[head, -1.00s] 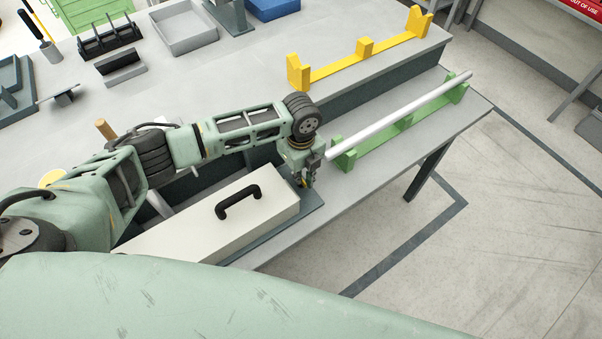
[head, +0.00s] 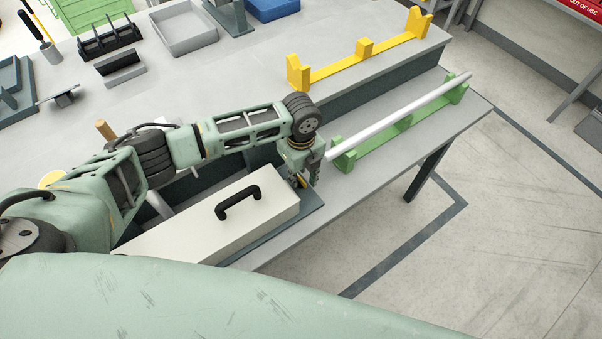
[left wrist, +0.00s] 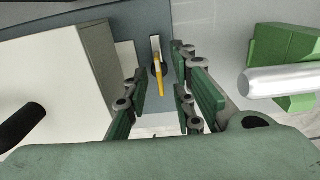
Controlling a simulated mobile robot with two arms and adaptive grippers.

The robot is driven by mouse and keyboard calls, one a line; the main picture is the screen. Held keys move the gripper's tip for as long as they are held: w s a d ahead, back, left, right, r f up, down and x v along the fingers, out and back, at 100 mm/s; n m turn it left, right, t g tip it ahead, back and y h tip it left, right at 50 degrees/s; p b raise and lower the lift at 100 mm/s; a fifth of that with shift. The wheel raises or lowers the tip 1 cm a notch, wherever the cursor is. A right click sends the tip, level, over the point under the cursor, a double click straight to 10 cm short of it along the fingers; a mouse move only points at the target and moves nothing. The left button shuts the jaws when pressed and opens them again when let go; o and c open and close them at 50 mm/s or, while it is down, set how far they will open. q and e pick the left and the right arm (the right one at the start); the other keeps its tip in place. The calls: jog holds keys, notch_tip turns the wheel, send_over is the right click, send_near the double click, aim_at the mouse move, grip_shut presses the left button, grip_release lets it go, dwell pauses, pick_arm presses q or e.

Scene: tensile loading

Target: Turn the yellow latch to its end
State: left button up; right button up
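My right gripper is not in view.
The white box has a black handle (head: 238,203). A green cradle (head: 378,146) bearing a light grey rod (head: 400,115) lies close to the right of my gripper. A yellow cradle (head: 340,66) stands on the raised bench behind. Open floor lies to the right.

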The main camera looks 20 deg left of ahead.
aim_at(301, 178)
pick_arm(q)
notch_tip(301, 178, up, 12)
dwell(0.5)
dwell(0.4)
